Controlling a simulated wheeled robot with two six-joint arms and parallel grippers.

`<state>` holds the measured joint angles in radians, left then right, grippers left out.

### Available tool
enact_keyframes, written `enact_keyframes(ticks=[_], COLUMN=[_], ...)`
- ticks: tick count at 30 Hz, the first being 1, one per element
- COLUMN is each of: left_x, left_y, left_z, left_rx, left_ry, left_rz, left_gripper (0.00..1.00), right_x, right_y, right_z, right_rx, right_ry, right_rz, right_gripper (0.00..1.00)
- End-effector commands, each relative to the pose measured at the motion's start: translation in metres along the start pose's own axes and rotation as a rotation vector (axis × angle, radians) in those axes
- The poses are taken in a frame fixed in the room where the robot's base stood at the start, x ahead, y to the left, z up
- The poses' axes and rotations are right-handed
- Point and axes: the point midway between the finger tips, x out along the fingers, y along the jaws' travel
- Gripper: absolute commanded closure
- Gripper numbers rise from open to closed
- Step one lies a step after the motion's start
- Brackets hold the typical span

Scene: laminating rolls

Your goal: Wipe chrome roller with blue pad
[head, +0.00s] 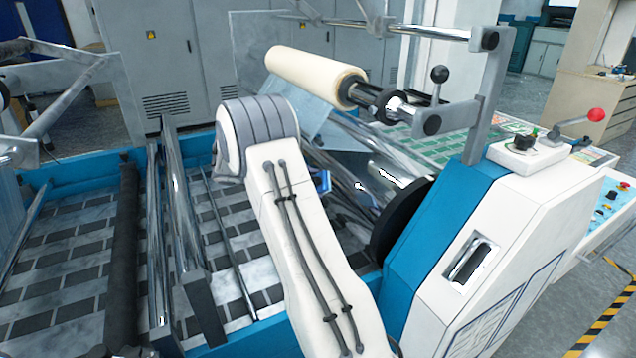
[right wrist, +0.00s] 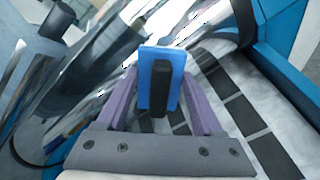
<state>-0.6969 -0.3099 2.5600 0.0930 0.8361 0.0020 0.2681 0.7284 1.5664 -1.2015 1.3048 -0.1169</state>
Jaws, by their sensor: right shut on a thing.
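The blue pad (right wrist: 146,62) with its dark handle (right wrist: 160,88) sits between the purple fingers of my right gripper (right wrist: 159,92), which is shut on it. In the head view only a small blue piece of the pad (head: 324,182) shows beside my white right arm, which hides most of the gripper. A shiny chrome roller (right wrist: 95,70) runs diagonally behind and left of the pad in the right wrist view. In the head view, chrome rolling (head: 365,170) shows right of my arm, below the film. I cannot tell whether the pad touches it. My left gripper is out of view.
A cream film roll (head: 312,76) sits on a shaft above, its clear film hanging down. A blue and white machine housing (head: 440,250) with a dark disc (head: 398,222) stands at right.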

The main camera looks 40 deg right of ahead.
Motion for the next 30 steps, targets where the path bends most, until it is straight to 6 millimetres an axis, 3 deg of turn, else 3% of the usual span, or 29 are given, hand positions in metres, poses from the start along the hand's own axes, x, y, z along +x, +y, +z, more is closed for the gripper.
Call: enact_keyframes(ticks=[18,30], left_x=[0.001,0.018], left_y=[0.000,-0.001], left_z=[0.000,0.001], left_rx=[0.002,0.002], left_ry=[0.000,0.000], left_rz=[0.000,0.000], left_gripper=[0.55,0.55], right_x=[0.001,0.041], right_y=[0.000,-0.002], right_z=[0.000,0.001], right_rx=[0.001,0.002], right_ry=[-0.001,-0.002], right_rz=[-0.001,-0.002], right_gripper=[0.76,0.76])
